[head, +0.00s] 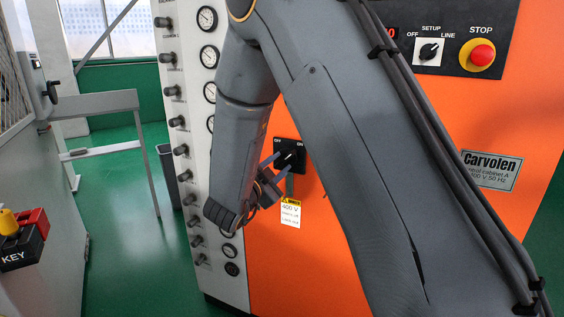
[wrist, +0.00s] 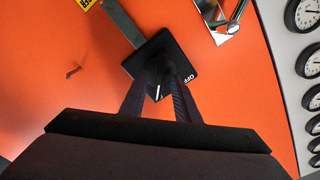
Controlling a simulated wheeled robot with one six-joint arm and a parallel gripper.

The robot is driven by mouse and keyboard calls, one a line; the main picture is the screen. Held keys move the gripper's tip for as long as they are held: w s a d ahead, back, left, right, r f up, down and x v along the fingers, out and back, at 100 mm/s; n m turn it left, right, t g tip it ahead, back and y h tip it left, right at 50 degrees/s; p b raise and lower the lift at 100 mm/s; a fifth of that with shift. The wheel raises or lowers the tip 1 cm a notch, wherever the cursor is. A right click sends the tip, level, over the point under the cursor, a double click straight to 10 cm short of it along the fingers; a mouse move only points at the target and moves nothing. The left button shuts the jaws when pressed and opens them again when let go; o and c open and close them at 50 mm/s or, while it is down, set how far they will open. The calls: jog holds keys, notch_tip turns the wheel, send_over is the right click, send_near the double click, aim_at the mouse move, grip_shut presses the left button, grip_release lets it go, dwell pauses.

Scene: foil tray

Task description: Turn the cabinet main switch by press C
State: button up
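The cabinet main switch (head: 289,153) is a black square plate with a rotary handle, mounted on the orange cabinet front (head: 330,230). "OFF" is printed at its upper left and "ON" seems partly hidden at its upper right. My gripper (head: 276,166) is at the switch from the lower left, its two fingers apart. In the wrist view the main switch (wrist: 168,50) shows "OFF" on its plate, and my gripper (wrist: 162,68) has its fingertips on either side of the handle. A white mark shows between the fingers. I cannot tell whether they touch the handle.
Above right is a black panel with a small SETUP/LINE switch (head: 429,51) and a red STOP button (head: 482,54). A grey panel of gauges and knobs (head: 186,110) stands left. A metal handle (wrist: 214,22) shows in the wrist view.

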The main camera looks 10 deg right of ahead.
jog(key=shift+x, duration=1.1)
grip_shut()
